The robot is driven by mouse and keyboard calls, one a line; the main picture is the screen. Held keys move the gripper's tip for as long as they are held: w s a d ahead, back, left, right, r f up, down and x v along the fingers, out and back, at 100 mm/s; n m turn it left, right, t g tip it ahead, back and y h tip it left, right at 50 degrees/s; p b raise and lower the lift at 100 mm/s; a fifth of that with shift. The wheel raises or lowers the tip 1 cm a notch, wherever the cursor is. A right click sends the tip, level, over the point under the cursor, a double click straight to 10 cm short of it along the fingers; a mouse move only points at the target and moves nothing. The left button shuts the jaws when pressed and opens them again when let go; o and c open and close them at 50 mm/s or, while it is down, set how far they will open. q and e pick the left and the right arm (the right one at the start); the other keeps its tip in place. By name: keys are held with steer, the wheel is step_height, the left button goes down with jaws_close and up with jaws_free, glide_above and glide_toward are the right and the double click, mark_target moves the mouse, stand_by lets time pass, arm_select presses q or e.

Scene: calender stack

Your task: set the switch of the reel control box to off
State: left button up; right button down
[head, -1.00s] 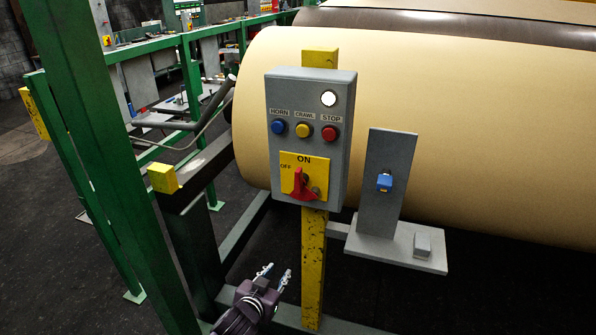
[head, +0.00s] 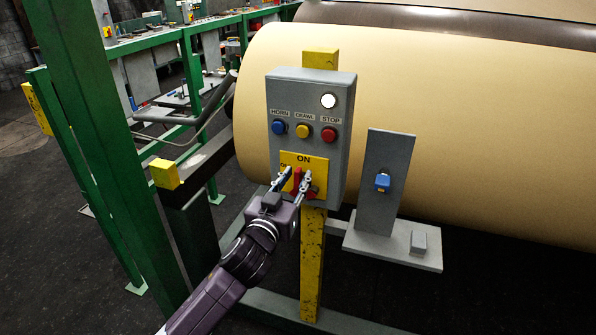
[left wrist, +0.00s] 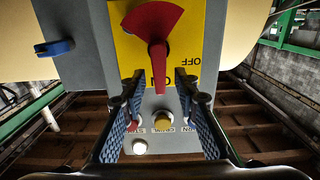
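The grey reel control box (head: 340,110) stands on a yellow post in the head view. Its red rotary switch (head: 297,179) sits on a yellow plate (head: 305,160), with its lever pointing to ON. My left gripper (head: 295,175) is at the switch, its fingers open on either side of the lever and partly covering the OFF label. In the left wrist view, the red switch (left wrist: 152,22) appears upside down, its lever reaching down between the open fingers (left wrist: 161,88). Gaps show on both sides of the lever. My right gripper is not in view.
Blue, yellow and red buttons (head: 303,130) and a white lamp (head: 328,100) sit above the switch. A grey bracket with a blue knob (head: 382,182) stands to the right. A large cream roll (head: 450,110) is behind. A green post (head: 100,130) rises at the left.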

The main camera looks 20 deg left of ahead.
arm_select(q)
steer(key=shift+w+d, duration=0.1)
steer(key=shift+w, duration=0.75)
jaws_close()
